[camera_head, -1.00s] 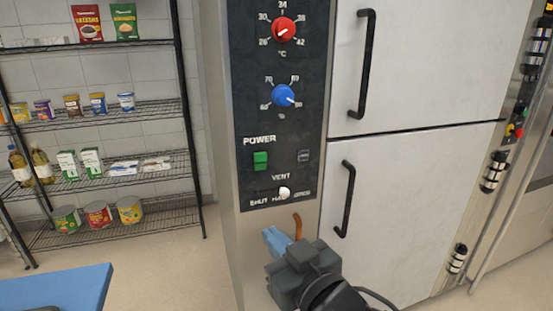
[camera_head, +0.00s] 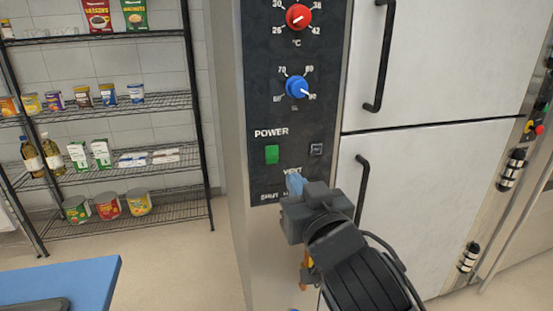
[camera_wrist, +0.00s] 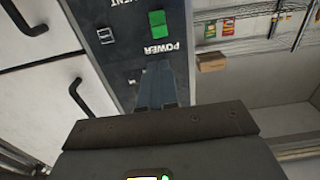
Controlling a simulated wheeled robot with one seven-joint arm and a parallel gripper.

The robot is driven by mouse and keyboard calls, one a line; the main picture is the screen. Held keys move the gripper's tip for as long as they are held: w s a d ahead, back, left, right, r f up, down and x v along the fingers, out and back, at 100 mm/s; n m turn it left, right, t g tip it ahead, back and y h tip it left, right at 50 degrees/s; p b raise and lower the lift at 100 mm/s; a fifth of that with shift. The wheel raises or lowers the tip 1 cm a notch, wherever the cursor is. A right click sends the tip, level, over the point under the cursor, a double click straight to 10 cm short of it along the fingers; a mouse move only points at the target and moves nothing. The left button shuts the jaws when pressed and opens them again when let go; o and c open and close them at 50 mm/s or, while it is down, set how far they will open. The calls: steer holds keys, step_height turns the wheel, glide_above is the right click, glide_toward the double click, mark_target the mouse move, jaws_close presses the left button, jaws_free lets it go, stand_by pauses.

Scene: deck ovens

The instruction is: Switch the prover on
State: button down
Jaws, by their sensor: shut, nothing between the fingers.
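The prover's dark control panel (camera_head: 262,122) is on the narrow front strip left of its white doors. Under the word POWER sits a green rocker switch (camera_head: 272,154), with a small dark square part (camera_head: 316,149) to its right. In the wrist view the green switch (camera_wrist: 157,24) appears upside down, just beyond the fingertips. My gripper (camera_head: 294,182) is shut and empty, its blue fingers in front of the panel just below and right of the switch. It covers the vent knob and part of the vent lettering. Whether the fingertips touch the panel I cannot tell.
A red dial (camera_head: 298,17) and a blue dial (camera_head: 297,87) stick out above the switch. Black door handles (camera_head: 362,188) project at the right. A wire shelf (camera_head: 110,105) with groceries stands left; a blue tabletop (camera_head: 60,285) is at lower left.

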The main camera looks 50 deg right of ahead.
mark_target(272, 148)
steer(key=b+x, duration=0.3)
steer(key=x, duration=0.9)
steer(key=shift+w+d+b, duration=0.2)
steer(key=shift+w+b, duration=0.1)
steer(key=shift+w, duration=0.05)
steer(key=shift+r+p, duration=0.15)
steer(key=shift+p, duration=0.25)
